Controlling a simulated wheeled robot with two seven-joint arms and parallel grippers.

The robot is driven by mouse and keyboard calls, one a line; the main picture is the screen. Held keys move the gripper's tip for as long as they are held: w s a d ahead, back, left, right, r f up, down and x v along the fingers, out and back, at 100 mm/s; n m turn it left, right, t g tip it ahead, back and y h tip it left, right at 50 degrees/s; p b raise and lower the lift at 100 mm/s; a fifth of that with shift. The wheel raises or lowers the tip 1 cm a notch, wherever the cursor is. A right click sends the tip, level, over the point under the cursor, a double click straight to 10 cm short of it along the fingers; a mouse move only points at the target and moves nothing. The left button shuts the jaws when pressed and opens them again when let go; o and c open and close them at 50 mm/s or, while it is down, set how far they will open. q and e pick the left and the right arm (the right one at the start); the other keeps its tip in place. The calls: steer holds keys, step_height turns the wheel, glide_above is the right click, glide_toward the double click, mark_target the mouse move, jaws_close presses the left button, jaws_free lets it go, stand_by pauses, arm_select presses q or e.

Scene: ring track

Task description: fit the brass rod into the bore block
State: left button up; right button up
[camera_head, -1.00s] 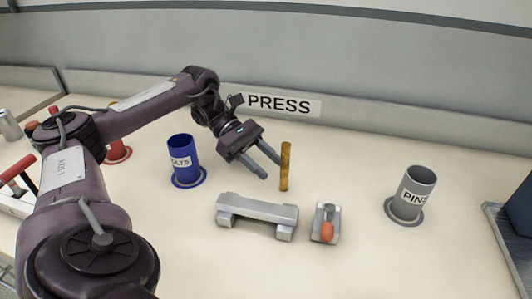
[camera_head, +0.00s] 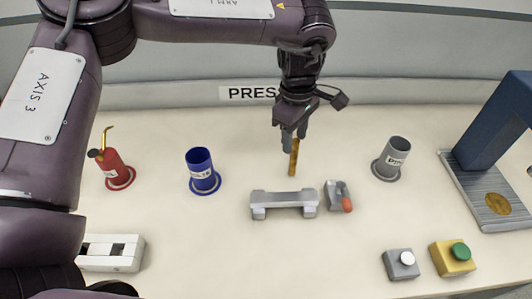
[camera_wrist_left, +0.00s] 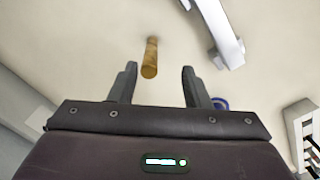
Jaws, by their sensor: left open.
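The brass rod (camera_head: 293,165) stands upright on the bench behind a grey block on two feet (camera_head: 284,198). I cannot tell whether this block is the bore block; no bore shows in it. My left gripper (camera_head: 294,142) points down from above at the rod's upper end, and its fingers hide the top in the head view. In the left wrist view the jaws (camera_wrist_left: 159,72) are open, and the rod (camera_wrist_left: 150,57) shows in the gap, a little left of its middle, with neither finger touching it. The grey block (camera_wrist_left: 222,35) also shows there. My right gripper is not in view.
A grey clamp with a red tip (camera_head: 338,196) sits right of the block. A blue cup (camera_head: 201,172), red oil can (camera_head: 112,170) and grey pins cup (camera_head: 391,158) stand around. A blue press (camera_head: 490,135) and two button boxes (camera_head: 402,266) are at right. The front middle is clear.

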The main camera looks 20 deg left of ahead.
mark_target(294, 154)
arm_select(q)
steer(key=shift+w+a+r+y, duration=0.1)
steer(key=shift+w+y, duration=0.1)
steer(key=shift+y, duration=0.1)
steer(key=shift+w+f, duration=0.1)
steer(key=shift+f, duration=0.2)
steer(key=f, duration=0.5)
steer(key=f+p, duration=0.1)
steer(key=f, duration=0.1)
steer(key=shift+w+f, duration=0.15)
steer(key=shift+w, duration=0.2)
jaws_close()
